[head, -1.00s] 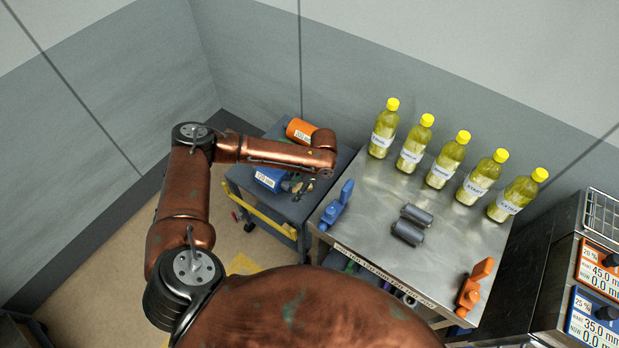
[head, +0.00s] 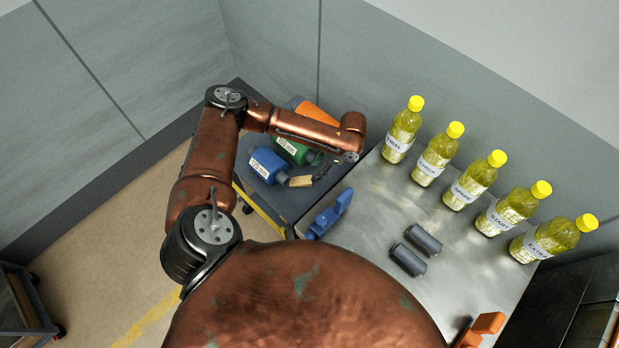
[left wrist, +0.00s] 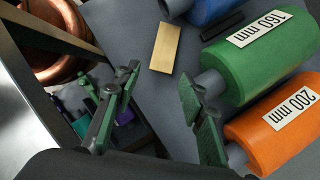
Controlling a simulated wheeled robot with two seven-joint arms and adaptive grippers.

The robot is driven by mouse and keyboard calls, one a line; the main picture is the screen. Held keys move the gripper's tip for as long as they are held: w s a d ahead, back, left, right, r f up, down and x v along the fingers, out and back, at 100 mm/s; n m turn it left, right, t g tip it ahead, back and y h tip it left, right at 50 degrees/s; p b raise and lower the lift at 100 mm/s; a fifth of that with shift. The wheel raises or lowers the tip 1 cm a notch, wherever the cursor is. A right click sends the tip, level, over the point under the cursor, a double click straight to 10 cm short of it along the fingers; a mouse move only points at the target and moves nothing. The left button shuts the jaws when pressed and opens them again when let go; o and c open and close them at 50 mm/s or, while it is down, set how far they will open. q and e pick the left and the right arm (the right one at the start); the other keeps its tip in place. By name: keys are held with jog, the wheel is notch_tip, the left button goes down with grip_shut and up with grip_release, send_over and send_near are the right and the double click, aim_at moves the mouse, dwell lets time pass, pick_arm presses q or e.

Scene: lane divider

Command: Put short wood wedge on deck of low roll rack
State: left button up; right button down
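The short wood wedge (head: 300,181) is a small tan block on the dark grey deck beside the blue roll in the head view. In the left wrist view the wedge (left wrist: 165,47) lies flat beyond the fingertips, with nothing gripping it. The grey deck (left wrist: 150,95) belongs to a low cart carrying large rolls, which looks like the low roll rack; it also shows in the head view (head: 284,203). My left gripper (left wrist: 158,80) is open and empty, its fingers apart above the deck edge. In the head view the left gripper (head: 322,170) is small and partly hidden by its wrist.
Blue (head: 269,165), green (left wrist: 262,58) and orange (left wrist: 285,120) rolls crowd the deck. A dark bar (left wrist: 222,25) lies near the wedge. A steel table (head: 385,215) beside it carries yellow-capped bottles (head: 470,180), two grey cylinders (head: 415,249) and a blue clamp-like stop (head: 330,214).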

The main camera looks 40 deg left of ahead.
aim_at(308, 179)
pick_arm(q)
jog(key=shift+w+f+b, duration=0.15)
jog(key=shift+f+b, duration=0.1)
jog(key=shift+f, duration=0.25)
jog(key=shift+w+f+b, duration=0.15)
jog(key=shift+f+b, duration=0.05)
jog(key=shift+f, duration=0.3)
jog(key=shift+a+f, duration=0.15)
jog(key=shift+f, duration=0.2)
jog(key=x, duration=0.2)
jog(key=b+x, duration=0.1)
jog(key=x, duration=0.1)
jog(key=b+x, duration=0.1)
jog(key=x, duration=0.1)
jog(key=shift+s+a+f, duration=0.2)
jog(key=shift+s+a, duration=0.15)
jog(key=shift+a, duration=0.05)
jog(key=shift+c, duration=0.5)
jog(key=c, duration=0.7)
jog(key=shift+c, duration=0.2)
jog(key=shift+r, duration=0.15)
